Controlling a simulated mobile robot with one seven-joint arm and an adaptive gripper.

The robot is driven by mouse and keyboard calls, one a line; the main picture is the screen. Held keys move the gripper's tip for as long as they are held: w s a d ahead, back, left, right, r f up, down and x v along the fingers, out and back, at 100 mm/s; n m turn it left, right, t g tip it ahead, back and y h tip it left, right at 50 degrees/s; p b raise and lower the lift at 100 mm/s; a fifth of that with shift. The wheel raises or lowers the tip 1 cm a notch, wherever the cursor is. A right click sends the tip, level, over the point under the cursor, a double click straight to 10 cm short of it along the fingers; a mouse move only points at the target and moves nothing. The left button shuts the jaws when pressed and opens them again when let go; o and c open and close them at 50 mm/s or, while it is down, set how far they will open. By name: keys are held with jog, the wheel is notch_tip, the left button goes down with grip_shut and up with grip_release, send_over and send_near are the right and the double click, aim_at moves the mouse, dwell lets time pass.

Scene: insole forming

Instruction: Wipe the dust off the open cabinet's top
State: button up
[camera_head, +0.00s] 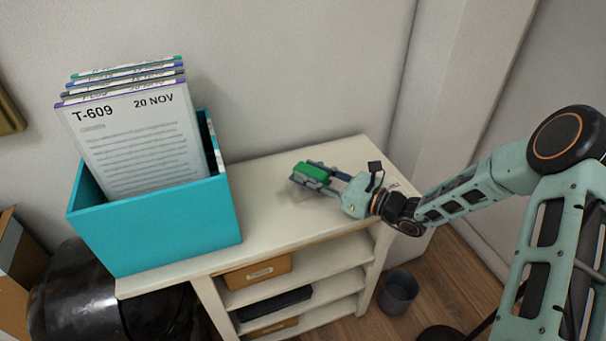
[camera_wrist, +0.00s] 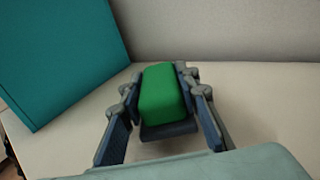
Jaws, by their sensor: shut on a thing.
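The open cabinet (camera_head: 262,180) has a cream top and open shelves below. Its bare top fills much of the wrist view (camera_wrist: 262,125). My gripper (camera_head: 312,178) is low over the right half of the top, reaching in from the right. It is shut on a green block, seemingly a sponge (camera_head: 311,171), with a finger on each side of it in the wrist view (camera_wrist: 163,88). The block's underside is hidden, so I cannot tell whether it touches the top. I can make out no clear dust on the top.
A teal box (camera_head: 155,228) holding several upright document folders (camera_head: 138,145) stands on the top's left half; its side shows in the wrist view (camera_wrist: 60,60). A wall runs behind. Shelves hold boxes (camera_head: 258,272). A grey bin (camera_head: 398,290) stands on the floor.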

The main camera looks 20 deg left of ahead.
jog(key=shift+w+d+f, duration=0.2)
jog(key=shift+w+d, duration=1.1)
jog(key=shift+d, duration=0.3)
jog(key=shift+r, duration=0.1)
notch_tip(320, 180, up, 6)
jog(key=p, duration=0.5)
jog(key=shift+a, duration=0.15)
notch_tip(320, 180, up, 3)
jog(key=shift+r+p, duration=0.1)
jog(key=shift+p, duration=1.05)
jog(key=shift+s, duration=0.1)
